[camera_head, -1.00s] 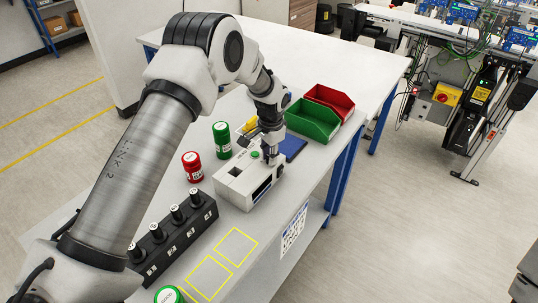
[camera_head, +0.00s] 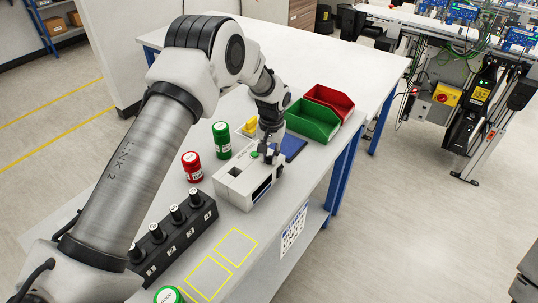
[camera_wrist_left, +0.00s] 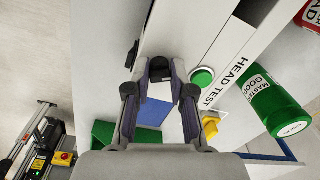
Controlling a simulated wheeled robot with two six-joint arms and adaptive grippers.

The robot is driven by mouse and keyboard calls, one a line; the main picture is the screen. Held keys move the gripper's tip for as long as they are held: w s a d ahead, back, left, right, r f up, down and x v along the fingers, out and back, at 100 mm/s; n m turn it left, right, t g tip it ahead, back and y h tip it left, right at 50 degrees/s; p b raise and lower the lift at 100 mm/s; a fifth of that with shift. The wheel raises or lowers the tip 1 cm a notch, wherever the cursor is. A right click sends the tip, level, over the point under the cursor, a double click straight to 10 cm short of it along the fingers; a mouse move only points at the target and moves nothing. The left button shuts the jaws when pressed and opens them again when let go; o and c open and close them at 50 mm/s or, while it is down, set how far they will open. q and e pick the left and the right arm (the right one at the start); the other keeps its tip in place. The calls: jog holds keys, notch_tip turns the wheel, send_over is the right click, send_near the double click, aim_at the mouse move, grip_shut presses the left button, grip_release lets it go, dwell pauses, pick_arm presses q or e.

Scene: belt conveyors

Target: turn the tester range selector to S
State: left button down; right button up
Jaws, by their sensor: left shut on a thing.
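The tester (camera_head: 236,188) is a white box on the table; in the left wrist view its edge (camera_wrist_left: 226,58) reads "HEAD TEST". My left gripper (camera_head: 268,155) is over the far right end of the tester, pointing down. In the left wrist view its fingertips (camera_wrist_left: 161,72) are closed on the black range selector knob (camera_wrist_left: 160,66). The knob's marks and pointer cannot be read. A green button (camera_wrist_left: 202,78) sits beside the fingers. My right gripper is not in view.
A green canister (camera_head: 221,141) and a red canister (camera_head: 192,168) stand left of the tester. A green bin (camera_head: 313,122) and red bin (camera_head: 331,99) stand behind. A black holder (camera_head: 175,240) with several pegs is in front. The far table top is clear.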

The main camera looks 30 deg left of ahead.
pick_arm(q)
jog(key=shift+s+f, duration=0.2)
jog(key=shift+f, duration=0.05)
jog(key=c, duration=1.2)
grip_release()
jog(key=shift+o, duration=0.9)
jog(key=shift+w, duration=0.2)
jog(key=shift+r, duration=0.15)
notch_tip(320, 180, up, 12)
jog(key=shift+d, duration=0.3)
jog(key=shift+w, duration=0.1)
